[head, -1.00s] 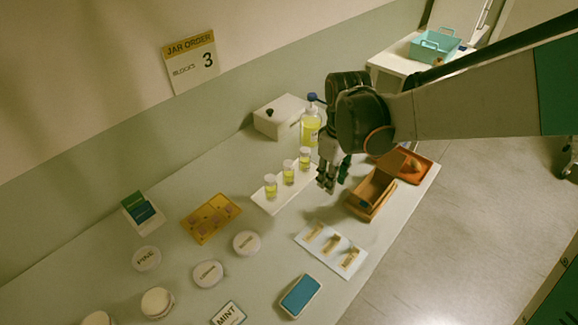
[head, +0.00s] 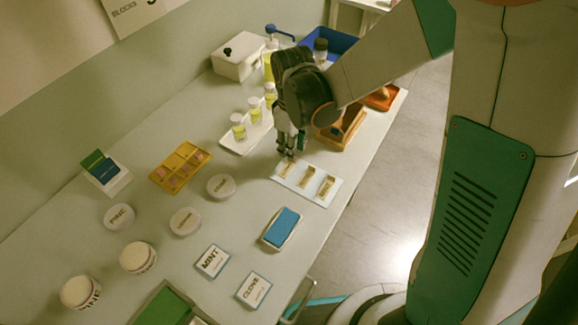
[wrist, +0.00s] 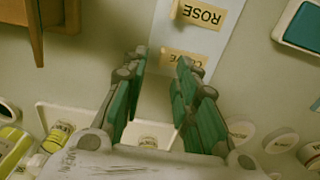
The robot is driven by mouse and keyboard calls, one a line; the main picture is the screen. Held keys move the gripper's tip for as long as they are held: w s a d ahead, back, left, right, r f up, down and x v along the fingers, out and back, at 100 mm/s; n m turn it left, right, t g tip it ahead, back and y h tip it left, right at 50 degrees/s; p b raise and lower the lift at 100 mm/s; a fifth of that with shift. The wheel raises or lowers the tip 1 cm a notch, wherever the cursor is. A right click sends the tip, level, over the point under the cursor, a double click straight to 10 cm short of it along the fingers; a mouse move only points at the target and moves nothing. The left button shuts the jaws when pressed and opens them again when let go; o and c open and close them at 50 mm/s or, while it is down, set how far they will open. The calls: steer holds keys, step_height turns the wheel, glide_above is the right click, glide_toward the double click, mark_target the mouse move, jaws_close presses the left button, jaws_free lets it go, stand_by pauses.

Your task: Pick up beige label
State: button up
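Several small beige labels lie on a white card on the table. In the head view the card (head: 277,179) carries a label near its left end (head: 287,170), a middle label (head: 307,178) and a right label (head: 326,187). In the wrist view one label reads ROSE (wrist: 205,14); another, partly legible label (wrist: 183,61) lies near my fingertips, its lettering ending in "VE". My gripper (head: 288,158) points down at the card's left end. In the wrist view my gripper (wrist: 163,62) is open, with nothing between its fingers.
A white vial rack (head: 232,145) stands close to the left of my gripper, and an orange-brown wooden box (head: 342,132) behind the card. A blue-topped block (head: 282,228) lies in front. Round labelled jars and a yellow tray (head: 181,166) stand farther left. The table's right edge is near.

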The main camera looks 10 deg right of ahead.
mark_target(288, 167)
step_height(288, 167, down, 4)
steer(key=shift+r+b, duration=0.25)
steer(key=shift+b, duration=0.35)
jaws_close()
steer(key=shift+r, duration=0.15)
